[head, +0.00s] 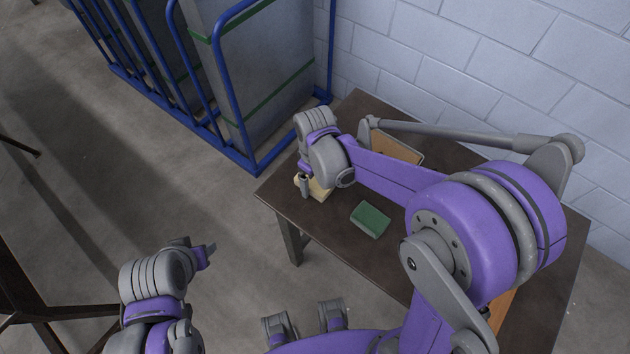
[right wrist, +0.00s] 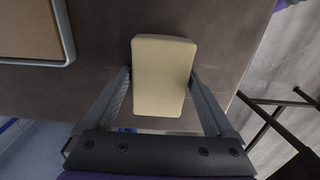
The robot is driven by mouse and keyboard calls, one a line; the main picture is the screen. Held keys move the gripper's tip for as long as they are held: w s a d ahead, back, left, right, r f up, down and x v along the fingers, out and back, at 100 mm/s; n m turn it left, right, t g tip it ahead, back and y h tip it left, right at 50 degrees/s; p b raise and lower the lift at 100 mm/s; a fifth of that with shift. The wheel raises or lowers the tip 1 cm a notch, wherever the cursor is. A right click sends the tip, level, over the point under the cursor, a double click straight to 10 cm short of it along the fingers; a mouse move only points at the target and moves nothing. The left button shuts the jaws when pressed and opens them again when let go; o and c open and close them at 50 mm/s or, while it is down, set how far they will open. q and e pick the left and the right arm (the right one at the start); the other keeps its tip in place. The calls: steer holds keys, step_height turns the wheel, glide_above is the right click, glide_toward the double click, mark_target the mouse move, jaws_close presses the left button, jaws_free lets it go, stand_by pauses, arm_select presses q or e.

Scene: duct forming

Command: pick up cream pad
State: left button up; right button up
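The cream pad (head: 319,191) lies on the dark table (head: 330,229) near its left corner, partly hidden by my right gripper (head: 304,186). In the right wrist view the cream pad (right wrist: 163,72) shows as a pale rounded block. The fingers of my right gripper (right wrist: 160,84) are spread, one on each side of its near half. I cannot tell whether either finger touches it. My left gripper (head: 208,252) is off the table at the lower left, over the floor. Whether its fingers are open is not clear.
A green pad (head: 370,220) lies on the table to the right of the cream pad. A framed brown tray (head: 400,149) is near the wall, partly behind my right arm. A blue rack (head: 247,166) with grey sheets stands beyond the table's left side.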

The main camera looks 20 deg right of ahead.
steer(key=c, duration=1.1)
step_height(320, 180, up, 10)
steer(key=shift+r+p, duration=0.1)
steer(key=shift+p, duration=0.35)
